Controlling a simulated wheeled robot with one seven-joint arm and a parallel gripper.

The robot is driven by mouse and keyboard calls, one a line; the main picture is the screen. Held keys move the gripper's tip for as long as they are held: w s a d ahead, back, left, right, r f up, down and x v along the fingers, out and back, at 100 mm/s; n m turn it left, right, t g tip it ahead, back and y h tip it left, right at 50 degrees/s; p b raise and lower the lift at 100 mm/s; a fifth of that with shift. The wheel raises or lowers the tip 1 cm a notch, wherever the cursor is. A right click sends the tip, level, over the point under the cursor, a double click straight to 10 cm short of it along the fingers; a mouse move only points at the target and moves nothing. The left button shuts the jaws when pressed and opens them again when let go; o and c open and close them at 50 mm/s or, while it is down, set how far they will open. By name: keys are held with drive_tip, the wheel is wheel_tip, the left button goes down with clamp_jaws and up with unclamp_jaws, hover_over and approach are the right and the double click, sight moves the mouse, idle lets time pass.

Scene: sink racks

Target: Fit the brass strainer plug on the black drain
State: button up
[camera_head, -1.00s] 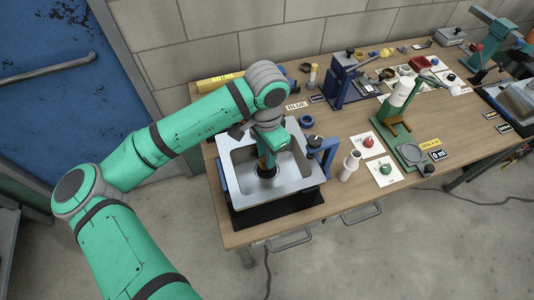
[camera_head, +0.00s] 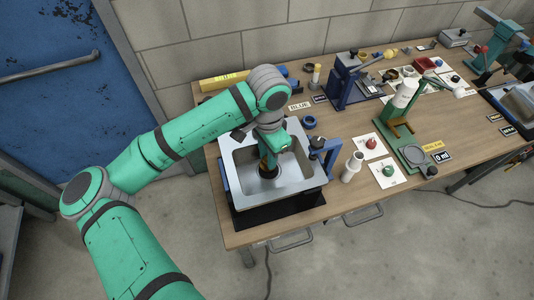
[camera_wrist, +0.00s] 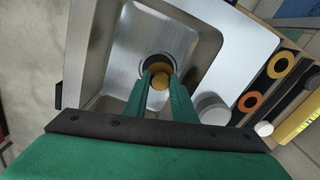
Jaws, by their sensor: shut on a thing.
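A steel sink (camera_head: 240,192) stands at the left front of the bench. The black drain (camera_wrist: 144,63) in its floor shows as a dark ring in the wrist view, partly hidden behind the plug and fingers. My gripper (camera_wrist: 160,76) is inside the basin, its green fingers pointing down at the drain. It is shut on the brass strainer plug (camera_wrist: 161,73), a round yellow disc between the fingertips. The plug overlaps the drain ring in the wrist view; I cannot tell whether it touches or is seated. In the head view the gripper (camera_head: 268,160) largely hides plug and drain.
A blue faucet-like fixture (camera_head: 320,155) stands at the sink's right rim. A white bottle (camera_head: 352,167) stands to its right. A blue ring (camera_head: 309,122) lies behind. Cards with red and green items (camera_head: 388,172) lie farther right.

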drive_tip(key=shift+s+a+f, duration=0.1)
drive_tip(key=o, duration=1.1)
drive_tip(key=shift+d, duration=0.2)
drive_tip(key=shift+o, duration=0.2)
wheel_tip(320, 180, up, 11)
drive_tip(key=shift+f, duration=0.1)
drive_tip(key=shift+a, duration=0.1)
